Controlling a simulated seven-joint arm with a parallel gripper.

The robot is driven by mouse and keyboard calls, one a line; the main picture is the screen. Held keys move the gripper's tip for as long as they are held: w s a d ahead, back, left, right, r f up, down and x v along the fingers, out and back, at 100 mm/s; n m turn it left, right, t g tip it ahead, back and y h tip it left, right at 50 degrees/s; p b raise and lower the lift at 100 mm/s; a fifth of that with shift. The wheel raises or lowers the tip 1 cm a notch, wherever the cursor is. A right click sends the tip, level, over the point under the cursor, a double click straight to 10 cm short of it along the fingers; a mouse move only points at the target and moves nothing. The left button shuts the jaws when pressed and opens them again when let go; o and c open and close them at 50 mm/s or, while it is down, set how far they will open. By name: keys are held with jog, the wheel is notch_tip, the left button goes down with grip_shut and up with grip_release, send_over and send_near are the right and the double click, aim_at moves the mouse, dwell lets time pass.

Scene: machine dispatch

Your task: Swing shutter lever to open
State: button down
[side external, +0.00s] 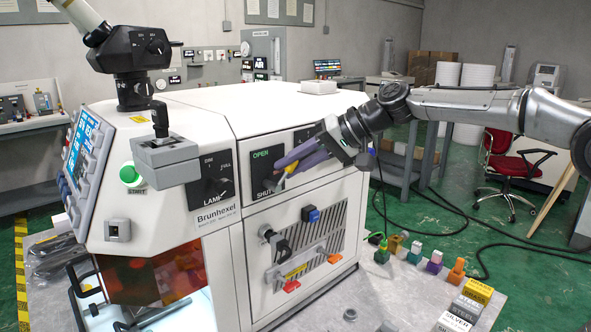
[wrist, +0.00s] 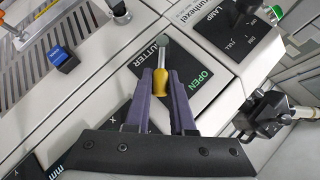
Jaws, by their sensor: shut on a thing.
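The shutter lever has a yellow handle (wrist: 160,87) on a metal stem, and it stands on a black panel of the white machine. In the side view, the panel (side external: 260,167) has a green OPEN label at its top and SHUT lettering lower down. The lever's yellow part (side external: 281,182) shows only a little there, mostly hidden by the fingers. My gripper (side external: 287,165) reaches in from the right with its purple fingers at the lever. In the wrist view, my gripper (wrist: 167,88) has its fingers on either side of the handle, shut on it.
A LAMP panel (side external: 211,178) with a dark knob sits left of the shutter panel. Below is a vented panel with a blue-tipped knob (side external: 311,214) and a black handle (side external: 277,244). Several coloured blocks stand on the table at right. A microscope-like head (side external: 135,48) rises at upper left.

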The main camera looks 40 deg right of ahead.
jog(key=a+r+n+h, duration=0.1)
jog(key=h, duration=0.1)
jog(key=a+n+h, duration=0.1)
jog(key=h, duration=0.1)
jog(key=shift+a+r, duration=0.25)
jog(key=shift+r, duration=0.1)
jog(key=shift+a+n+g+h, duration=0.15)
jog(key=shift+a+n+h, duration=0.3)
jog(key=shift+h, duration=0.4)
jog(key=shift+a+n+g+h, duration=0.15)
jog(key=shift+a+n+h, duration=0.3)
jog(key=shift+h, duration=0.4)
jog(key=c, duration=0.8)
grip_release()
jog(key=shift+o, duration=0.2)
jog(key=shift+d, duration=0.1)
jog(key=v, duration=1.3)
jog(key=shift+s+r, duration=0.3)
